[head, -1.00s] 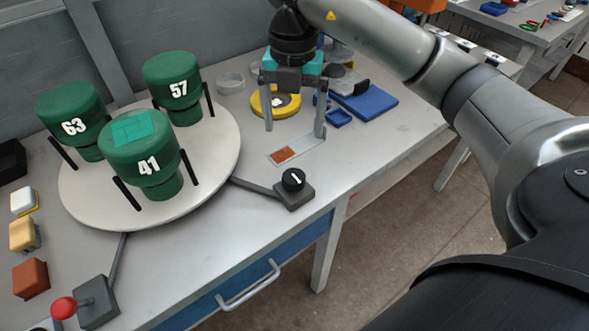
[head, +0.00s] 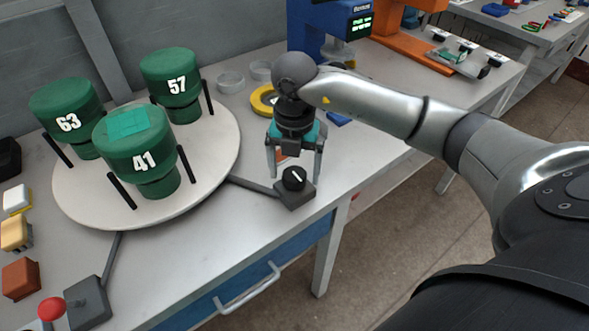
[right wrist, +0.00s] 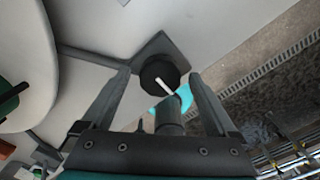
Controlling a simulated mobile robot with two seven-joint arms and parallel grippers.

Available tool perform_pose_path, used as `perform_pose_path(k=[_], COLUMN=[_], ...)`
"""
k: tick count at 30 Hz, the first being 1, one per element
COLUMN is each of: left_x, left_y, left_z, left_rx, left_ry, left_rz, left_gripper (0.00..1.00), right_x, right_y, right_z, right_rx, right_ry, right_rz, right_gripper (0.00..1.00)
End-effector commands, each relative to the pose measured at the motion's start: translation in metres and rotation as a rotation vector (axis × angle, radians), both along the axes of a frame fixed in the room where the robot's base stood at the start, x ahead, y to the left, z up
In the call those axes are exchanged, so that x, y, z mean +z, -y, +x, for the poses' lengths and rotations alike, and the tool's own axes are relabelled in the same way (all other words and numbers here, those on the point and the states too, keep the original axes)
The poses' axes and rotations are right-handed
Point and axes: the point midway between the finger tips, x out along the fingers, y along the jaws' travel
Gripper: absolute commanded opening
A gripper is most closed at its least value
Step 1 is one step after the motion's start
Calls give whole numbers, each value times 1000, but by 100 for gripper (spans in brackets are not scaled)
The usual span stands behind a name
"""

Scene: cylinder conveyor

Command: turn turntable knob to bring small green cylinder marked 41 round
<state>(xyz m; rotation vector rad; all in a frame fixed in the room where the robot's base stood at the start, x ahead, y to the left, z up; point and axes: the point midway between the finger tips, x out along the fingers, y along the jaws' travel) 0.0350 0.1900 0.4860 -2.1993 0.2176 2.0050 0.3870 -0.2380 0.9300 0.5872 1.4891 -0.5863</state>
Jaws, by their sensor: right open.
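The green cylinder marked 41 (head: 140,150) stands upright at the front of the round white turntable (head: 215,165), with a teal patch on top. Green cylinders marked 63 (head: 66,112) and 57 (head: 172,80) stand behind it. The black turntable knob (head: 294,178) with a white line sits on a grey base at the table's front edge. My right gripper (head: 294,178) is open, fingers pointing down on either side of the knob. In the right wrist view, the knob (right wrist: 160,76) lies between and just beyond the fingertips (right wrist: 163,75), with no visible contact. My left gripper is not in view.
A red-topped joystick (head: 52,309) stands at the front left, near several coloured blocks. A yellow ring (head: 262,100) and clear dishes (head: 230,82) lie behind my right gripper. Black posts (head: 121,190) flank the cylinders. A blue drawer (head: 245,285) is under the table edge.

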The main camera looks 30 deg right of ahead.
Motion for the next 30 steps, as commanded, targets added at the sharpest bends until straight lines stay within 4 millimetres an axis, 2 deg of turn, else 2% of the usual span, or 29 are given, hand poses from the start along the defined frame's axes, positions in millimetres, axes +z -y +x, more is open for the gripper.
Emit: perform_pose_path(k=[4, 26, 30], left_x=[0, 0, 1], left_y=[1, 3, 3], left_z=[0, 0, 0], left_rx=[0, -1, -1], left_ry=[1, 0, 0], left_rz=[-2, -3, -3], left_gripper=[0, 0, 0], right_x=[0, 1, 1], right_y=[0, 0, 0], right_z=[0, 0, 0], right_rx=[0, 0, 18], right_ry=[0, -1, -1], right_rz=[0, -1, -1], right_gripper=[92, 9, 8])
